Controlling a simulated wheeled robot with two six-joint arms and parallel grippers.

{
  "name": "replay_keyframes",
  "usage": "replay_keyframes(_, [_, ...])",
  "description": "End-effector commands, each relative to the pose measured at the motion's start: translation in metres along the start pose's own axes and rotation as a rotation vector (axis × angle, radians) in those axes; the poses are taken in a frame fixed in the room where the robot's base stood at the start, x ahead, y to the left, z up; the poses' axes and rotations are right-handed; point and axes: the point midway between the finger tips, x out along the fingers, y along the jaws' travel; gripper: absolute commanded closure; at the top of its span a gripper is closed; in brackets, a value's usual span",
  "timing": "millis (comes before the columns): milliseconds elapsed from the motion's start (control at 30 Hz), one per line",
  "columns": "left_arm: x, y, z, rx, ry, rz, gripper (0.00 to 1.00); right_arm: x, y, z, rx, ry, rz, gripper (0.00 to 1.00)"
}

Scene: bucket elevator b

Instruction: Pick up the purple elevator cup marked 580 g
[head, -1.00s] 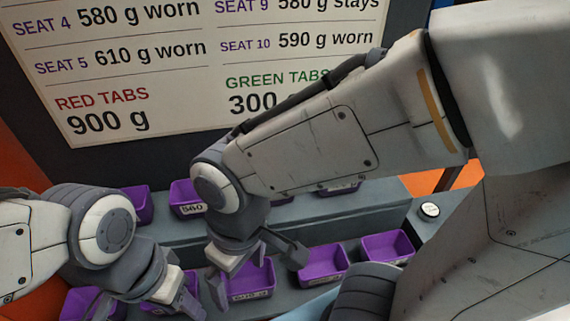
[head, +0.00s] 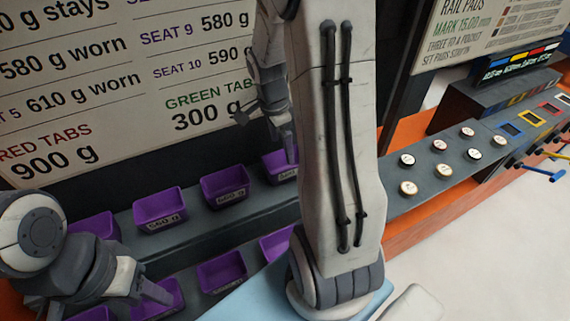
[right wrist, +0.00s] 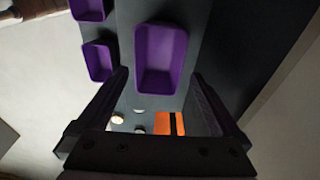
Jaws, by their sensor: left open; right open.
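Purple cups stand in two rows on a stepped grey rack. My right gripper (head: 275,135) is open above that right-hand cup. In the right wrist view a purple cup (right wrist: 160,58) lies ahead between the spread fingers (right wrist: 160,82), with nothing held. My left gripper (head: 118,298) is open beside the lower row's left cups, one (head: 165,303) partly behind it.
The lower row has cups at the middle (head: 222,270) and by my right arm (head: 275,244), which hides part of the rack. A weight sign (head: 100,80) stands behind. Several round knobs (head: 439,145) sit on a panel at right.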

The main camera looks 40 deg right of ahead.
Motion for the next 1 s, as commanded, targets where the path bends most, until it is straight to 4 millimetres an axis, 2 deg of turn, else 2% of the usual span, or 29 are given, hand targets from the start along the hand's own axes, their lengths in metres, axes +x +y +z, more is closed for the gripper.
replay_keyframes(100, [-0.002,0.0,0.0,0.0,0.0,0.0,0.5,0.017,0.001,0.0,0.0,-0.001,0.005,0.0])
replay_keyframes(367, [-0.01,0.001,-0.001,0.0,0.0,0.0,0.5,0.037,0.003,-0.001,-0.002,-0.002,0.006,0.0])
replay_keyframes(600, [-0.018,0.001,-0.001,-0.001,0.0,0.0,0.5,0.07,0.003,-0.001,-0.003,-0.002,0.004,0.0])
replay_keyframes(933, [-0.018,0.001,-0.001,-0.001,0.0,0.0,0.5,0.077,0.002,-0.001,-0.003,-0.002,-0.001,0.0])
replay_keyframes(1000, [-0.018,0.001,-0.001,-0.001,0.0,0.0,0.5,0.077,0.002,-0.001,-0.003,-0.002,-0.001,0.27])
